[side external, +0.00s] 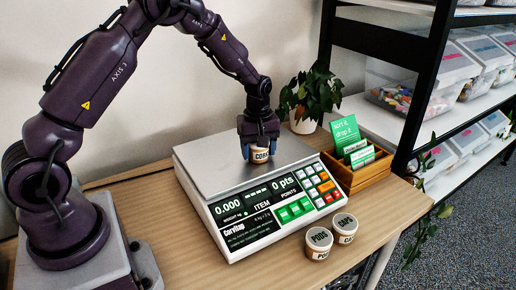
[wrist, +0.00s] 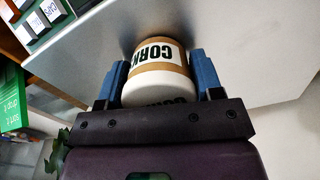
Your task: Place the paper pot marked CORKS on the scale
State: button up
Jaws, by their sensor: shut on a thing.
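The paper pot marked CORKS (side external: 260,155) is brown and white with a black-lettered label. My gripper (side external: 259,140) is shut on it, with a blue finger on either side. In the wrist view the CORKS pot (wrist: 160,80) sits between the two blue fingers of my gripper (wrist: 160,78). The scale (side external: 205,153) has a flat grey metal plate, and its display reads 0.000 and 0 pts. The pot is over the right part of the plate, at or just above it; I cannot tell whether it touches.
Two similar pots, PODS (side external: 318,243) and CAPS (side external: 345,229), stand on the wooden table (side external: 175,262) in front of the scale. A wooden box with green cards (side external: 357,172) is at its right. A potted plant (side external: 308,98) stands behind. Most of the scale plate is bare.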

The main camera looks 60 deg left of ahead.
jog(key=shift+f, duration=0.1)
jog(key=o, duration=1)
notch_tip(320, 180, up, 12)
jog(key=shift+f, duration=0.1)
jog(key=s+d+r+m+t, duration=0.1)
jog(key=s+d+r+m, duration=0.3)
jog(key=r, duration=0.4)
jog(key=s+d+r+m+t, duration=0.2)
jog(key=s+m, duration=0.3)
jog(key=s, duration=0.5)
jog(key=s+d+r+m+t, duration=0.2)
jog(key=s+d+m, duration=0.3)
jog(key=s, duration=0.5)
jog(key=shift+d+m+t, duration=0.2)
jog(key=shift+m+t, duration=0.1)
jog(key=shift+m, duration=0.2)
